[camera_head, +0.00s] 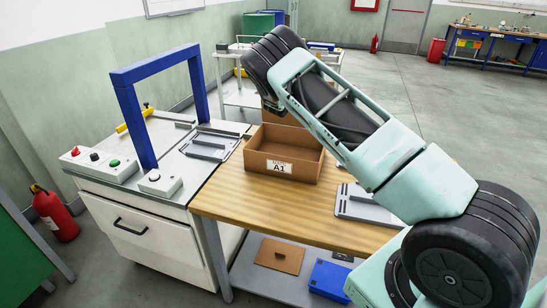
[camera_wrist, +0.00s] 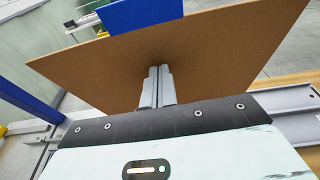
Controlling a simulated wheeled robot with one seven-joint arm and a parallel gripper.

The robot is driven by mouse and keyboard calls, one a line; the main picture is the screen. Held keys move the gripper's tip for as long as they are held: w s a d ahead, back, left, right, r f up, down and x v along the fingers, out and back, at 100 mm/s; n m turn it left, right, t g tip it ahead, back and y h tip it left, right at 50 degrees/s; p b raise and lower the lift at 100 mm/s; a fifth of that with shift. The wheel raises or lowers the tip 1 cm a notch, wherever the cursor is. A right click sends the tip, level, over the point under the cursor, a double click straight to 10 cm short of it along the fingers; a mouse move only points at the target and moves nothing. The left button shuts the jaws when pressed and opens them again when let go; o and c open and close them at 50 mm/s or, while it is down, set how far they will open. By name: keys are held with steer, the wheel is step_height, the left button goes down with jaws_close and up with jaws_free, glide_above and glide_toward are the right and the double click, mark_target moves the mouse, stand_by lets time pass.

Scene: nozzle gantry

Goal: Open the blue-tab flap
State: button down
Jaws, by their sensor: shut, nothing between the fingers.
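A flat brown flap (camera_wrist: 215,50) fills much of the wrist view, with a blue tab (camera_wrist: 140,14) at its far edge. My gripper (camera_wrist: 158,72) is shut and empty, its fingertips against or just short of the flap's face; I cannot tell if they touch. In the head view, an open brown box (camera_head: 310,168) labelled A1 stands on the wooden table, with a brown panel (camera_head: 276,117) rising behind its back rim. The blue tab is not visible there, and my gripper is hidden behind my arm.
A blue gantry frame (camera_head: 128,115) stands on the white cabinet (camera_head: 150,238) at left, beside a button box (camera_head: 100,166). A grey tray (camera_head: 365,206) lies on the wooden table (camera_head: 262,199) right of the box. The table's front left is clear.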

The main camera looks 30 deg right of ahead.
steer(key=shift+r+b+x, duration=0.2)
steer(key=shift+x, duration=0.85)
steer(key=shift+r+b+x, duration=0.15)
steer(key=shift+r+x, duration=0.05)
steer(key=shift+x, duration=0.9)
steer(key=shift+d+f, duration=0.1)
